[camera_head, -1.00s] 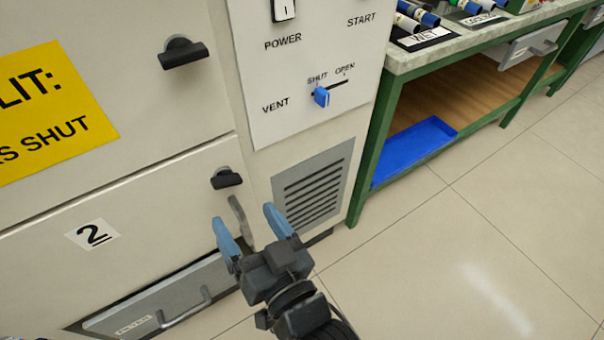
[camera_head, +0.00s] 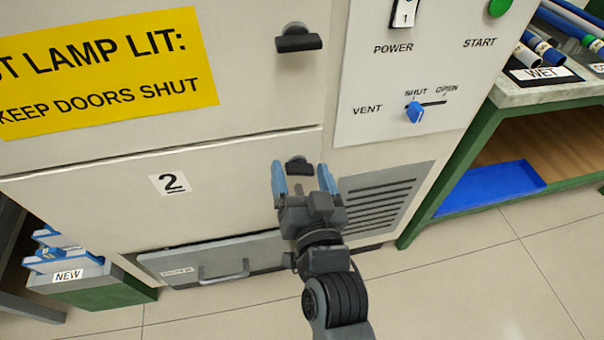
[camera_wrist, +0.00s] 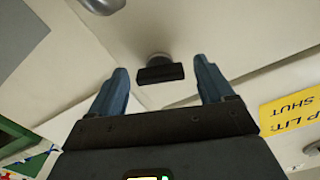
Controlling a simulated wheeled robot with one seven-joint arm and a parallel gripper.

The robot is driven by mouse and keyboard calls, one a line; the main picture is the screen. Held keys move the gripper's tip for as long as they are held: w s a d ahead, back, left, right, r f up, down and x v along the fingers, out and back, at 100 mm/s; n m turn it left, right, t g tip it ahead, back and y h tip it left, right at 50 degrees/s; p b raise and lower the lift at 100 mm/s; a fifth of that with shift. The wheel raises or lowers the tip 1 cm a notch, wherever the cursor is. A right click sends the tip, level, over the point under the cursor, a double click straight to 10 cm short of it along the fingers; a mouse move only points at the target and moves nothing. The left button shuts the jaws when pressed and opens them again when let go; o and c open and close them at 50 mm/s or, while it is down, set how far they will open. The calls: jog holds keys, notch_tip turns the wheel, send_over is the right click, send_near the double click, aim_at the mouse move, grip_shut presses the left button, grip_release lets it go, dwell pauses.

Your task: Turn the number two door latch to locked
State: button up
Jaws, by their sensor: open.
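The number two door (camera_head: 120,205) is a cream panel with a "2" label (camera_head: 171,184), and it looks shut. Its latch (camera_head: 298,166) is a dark bar on a round base near the door's upper right corner. The bar looks roughly level. In the head view my gripper (camera_head: 305,178) is open, with its blue fingers on either side of the latch and part of the latch hidden behind it. In the wrist view the latch (camera_wrist: 160,72) shows ahead, between the open fingers (camera_wrist: 162,85) and apart from them.
An upper latch (camera_head: 298,40) sits on the door above, beside a yellow sign (camera_head: 110,68). A control panel with a blue vent slider (camera_head: 414,111) is to the right, above a grille (camera_head: 380,205). A drawer (camera_head: 215,262) is below.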

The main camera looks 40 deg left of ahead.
jog(key=c, duration=1)
jog(key=n+b, duration=0.2)
jog(key=shift+f+b, duration=0.25)
jog(key=shift+b, duration=0.05)
jog(key=shift+c, duration=0.2)
jog(key=shift+r+n+b, duration=0.25)
jog(key=shift+n+b, duration=0.15)
jog(key=shift+n, duration=0.7)
jog(key=o, duration=1)
jog(key=shift+o, duration=0.2)
jog(key=v, duration=0.8)
jog(key=shift+a, duration=0.1)
